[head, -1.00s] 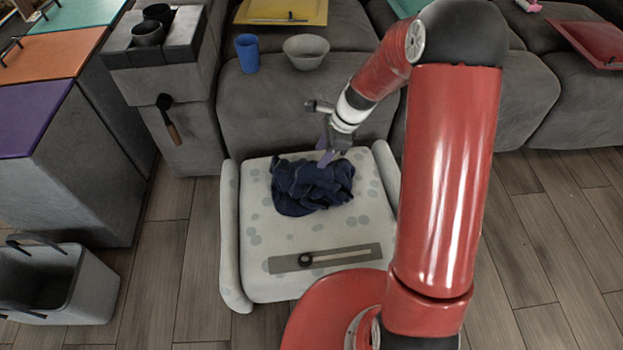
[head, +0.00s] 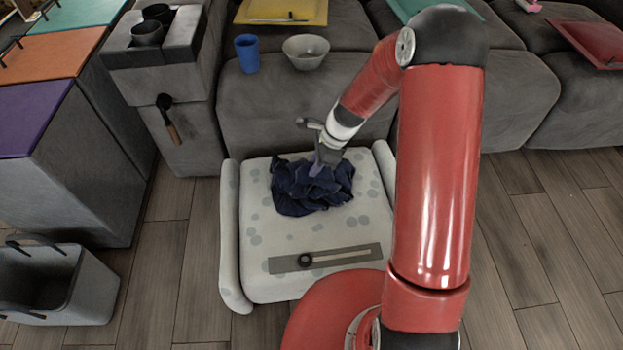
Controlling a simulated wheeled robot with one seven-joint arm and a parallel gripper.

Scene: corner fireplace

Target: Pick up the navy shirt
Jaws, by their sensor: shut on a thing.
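The navy shirt (head: 298,192) lies crumpled in a heap on the spotted pale chair seat (head: 262,235). My gripper (head: 317,169) points down at the top of the heap, towards its back right. It is shut on the shirt's upper folds. The fingertips are small and partly hidden among the cloth. The shirt still rests on the seat.
A grey tray with a round-headed tool (head: 340,258) lies at the seat's front. Behind, a blue cup (head: 247,54) and a grey bowl (head: 306,52) stand on the sofa. A grey basket (head: 88,288) is on the floor at left. Wooden floor is clear at right.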

